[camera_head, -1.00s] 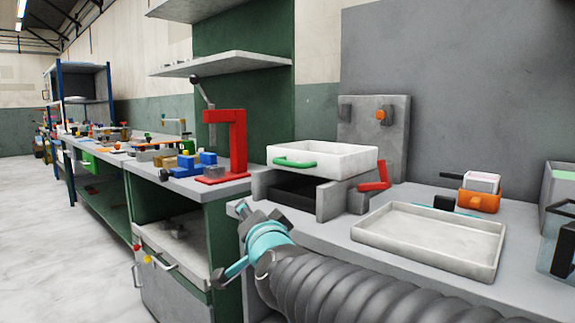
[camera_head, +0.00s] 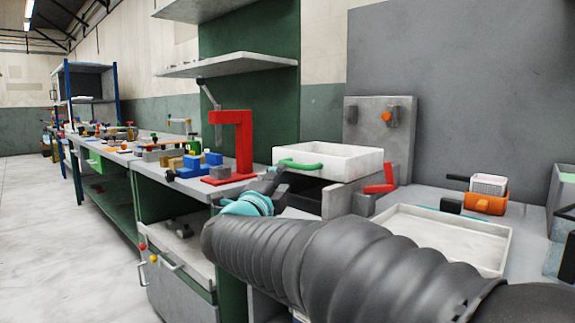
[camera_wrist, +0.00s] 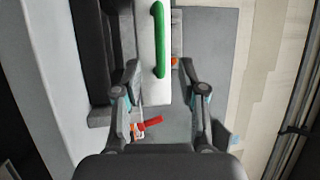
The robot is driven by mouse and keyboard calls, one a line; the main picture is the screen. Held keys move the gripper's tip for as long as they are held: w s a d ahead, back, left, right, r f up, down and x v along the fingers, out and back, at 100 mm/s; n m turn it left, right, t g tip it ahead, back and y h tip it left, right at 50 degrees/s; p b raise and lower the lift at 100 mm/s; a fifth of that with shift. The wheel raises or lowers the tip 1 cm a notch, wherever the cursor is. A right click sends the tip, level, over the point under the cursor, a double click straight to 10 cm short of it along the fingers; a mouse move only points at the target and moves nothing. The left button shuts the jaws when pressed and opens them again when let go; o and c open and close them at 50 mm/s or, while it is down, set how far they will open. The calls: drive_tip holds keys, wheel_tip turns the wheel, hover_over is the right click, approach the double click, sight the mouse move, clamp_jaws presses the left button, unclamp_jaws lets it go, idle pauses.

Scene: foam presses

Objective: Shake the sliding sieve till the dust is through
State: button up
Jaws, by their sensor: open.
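The sliding sieve is a white open box (camera_head: 335,163) with a green handle (camera_head: 300,164) on its near side. It rests on a grey frame (camera_head: 338,200) with a dark opening below it. In the wrist view the green handle (camera_wrist: 158,35) stands upright in the picture, its lower end between the fingertips. My gripper (camera_head: 273,180) is just short of the handle in the head view. Its two fingers (camera_wrist: 158,68) are spread apart with nothing held. Dust inside the sieve cannot be made out.
A red lever (camera_head: 381,188) sits right of the sieve frame. A shallow white tray (camera_head: 505,245) lies on the bench at the right, behind my arm. A red press (camera_head: 244,145) stands on the left bench.

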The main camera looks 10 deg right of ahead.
sight(292, 167)
drive_tip(key=p+x, duration=0.1)
drive_tip(key=x, duration=0.8)
clamp_jaws()
